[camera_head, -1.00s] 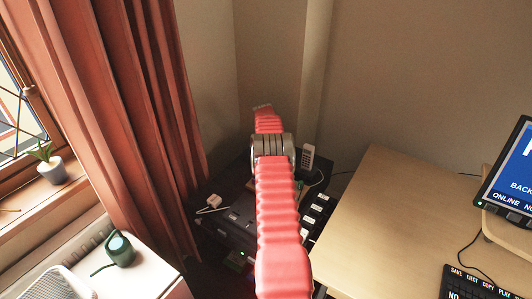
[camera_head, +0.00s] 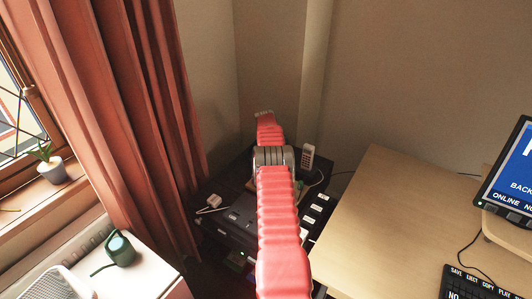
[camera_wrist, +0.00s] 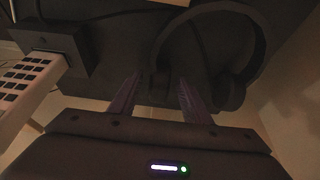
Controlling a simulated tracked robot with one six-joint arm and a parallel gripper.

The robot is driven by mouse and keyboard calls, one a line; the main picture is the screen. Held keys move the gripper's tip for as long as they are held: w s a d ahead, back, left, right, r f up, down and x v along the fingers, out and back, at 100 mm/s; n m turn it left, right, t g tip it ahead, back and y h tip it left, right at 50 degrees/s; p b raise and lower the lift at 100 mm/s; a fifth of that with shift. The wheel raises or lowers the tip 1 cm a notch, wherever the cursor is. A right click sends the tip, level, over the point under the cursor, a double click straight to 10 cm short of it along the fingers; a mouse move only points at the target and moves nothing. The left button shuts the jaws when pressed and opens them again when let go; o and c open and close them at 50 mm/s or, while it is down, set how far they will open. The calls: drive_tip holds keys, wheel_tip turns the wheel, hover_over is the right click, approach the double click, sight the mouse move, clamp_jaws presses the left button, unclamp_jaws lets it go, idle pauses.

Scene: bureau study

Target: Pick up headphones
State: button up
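In the wrist view the dark headphones (camera_wrist: 231,93) lie on a dark surface, with the band arching up and to the right. One ear cup is right of my gripper's right finger; the other end of the band comes down close to the space between the fingers. My gripper (camera_wrist: 158,84) is open, its two purplish fingers apart. It is too dark to tell whether either finger touches the headphones. In the head view my red arm hides the headphones and the gripper.
A white keypad handset (camera_wrist: 25,85) stands left of my gripper, in a dark base; it also shows in the head view (camera_head: 308,157). A wooden desk (camera_head: 380,215) is on the right. A green watering can (camera_head: 121,249) and curtain (camera_head: 140,100) are on the left.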

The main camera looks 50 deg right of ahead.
clamp_jaws()
idle(0.3)
drive_tip(key=shift+r, duration=0.2)
wheel_tip(320, 180, up, 10)
drive_tip(key=shift+f, duration=0.15)
idle(0.4)
idle(0.5)
